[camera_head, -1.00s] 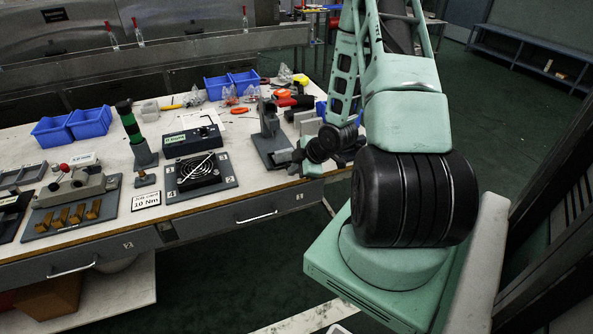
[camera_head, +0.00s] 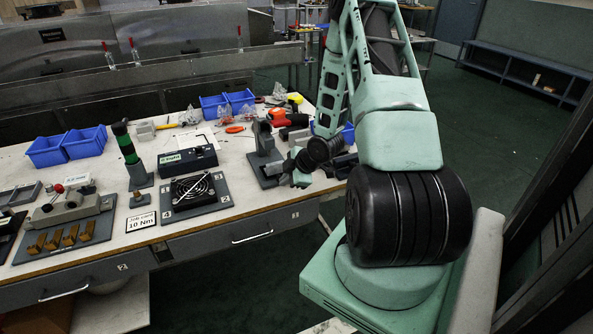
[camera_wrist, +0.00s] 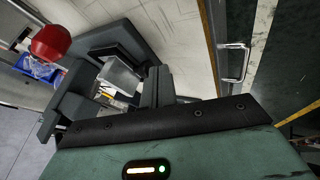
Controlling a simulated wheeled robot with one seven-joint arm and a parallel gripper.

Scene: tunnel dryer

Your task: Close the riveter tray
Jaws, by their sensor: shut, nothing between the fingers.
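The riveter (camera_head: 264,146) is a grey upright tool on a flat base near the right end of the bench. In the wrist view a red ball knob (camera_wrist: 50,43) and a dark grey body show on the left. A pale metal block (camera_wrist: 118,77), which may be the tray, lies on the grey base; I cannot tell how far out the tray is. My gripper (camera_wrist: 157,82) is shut and empty, its fingers close beside this block. Contact is unclear. In the head view my wrist is beside the riveter's right side and the fingertips are hard to make out.
The bench (camera_head: 240,160) has drawers with handles (camera_head: 252,237) along its front. A fan on a plate (camera_head: 195,190), a black box (camera_head: 186,160) and a green-black post (camera_head: 128,150) stand left of the riveter. Tools and blue bins (camera_head: 85,143) lie behind.

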